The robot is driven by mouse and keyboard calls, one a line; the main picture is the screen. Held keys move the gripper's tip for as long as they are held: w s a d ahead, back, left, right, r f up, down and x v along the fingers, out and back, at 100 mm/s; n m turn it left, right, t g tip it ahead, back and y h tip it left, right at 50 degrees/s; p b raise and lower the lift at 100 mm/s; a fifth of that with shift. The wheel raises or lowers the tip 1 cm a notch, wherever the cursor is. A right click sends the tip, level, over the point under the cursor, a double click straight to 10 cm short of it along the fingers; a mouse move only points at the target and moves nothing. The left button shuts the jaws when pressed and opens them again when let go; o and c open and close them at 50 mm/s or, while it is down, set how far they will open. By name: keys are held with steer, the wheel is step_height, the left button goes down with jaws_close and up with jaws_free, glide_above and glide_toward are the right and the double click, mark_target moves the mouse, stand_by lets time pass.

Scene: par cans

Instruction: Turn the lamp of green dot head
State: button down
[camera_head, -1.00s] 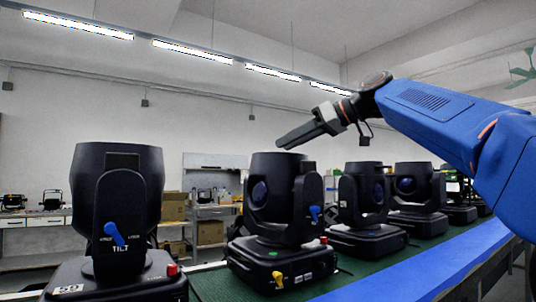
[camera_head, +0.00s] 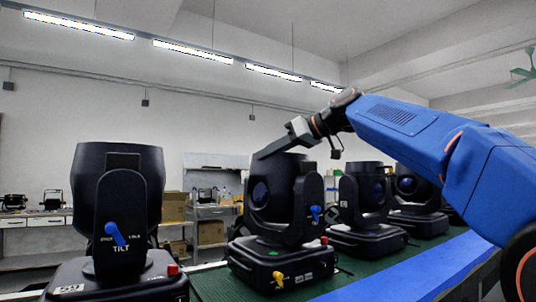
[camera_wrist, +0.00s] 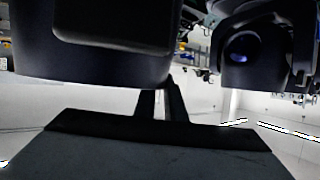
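The green dot head (camera_head: 262,262) is the black moving-head lamp in the middle of the head view. A small green dot shows on its base. Contact cannot be told. In the wrist view the fingers (camera_wrist: 162,100) point towards a large dark lamp housing that fills the upper left; the tips are hidden there.
A larger head (camera_head: 120,195) with a blue lever marked TILT stands at the near left. More heads (camera_head: 362,200) stand in a row behind on the green mat (camera_head: 215,285). A blue strip (camera_head: 400,270) runs along the right. Air above the left head is clear.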

steer(key=shift+s+a+f+h, duration=0.2)
steer(key=shift+a+f+h, duration=0.05)
steer(key=shift+h, duration=0.05)
steer(key=c, duration=1.9)
jaws_free()
steer(key=shift+o, duration=0.2)
steer(key=shift+d, duration=0.1)
steer(key=v, duration=1.7)
steer(key=shift+s+d, duration=0.1)
steer(key=shift+s, duration=0.1)
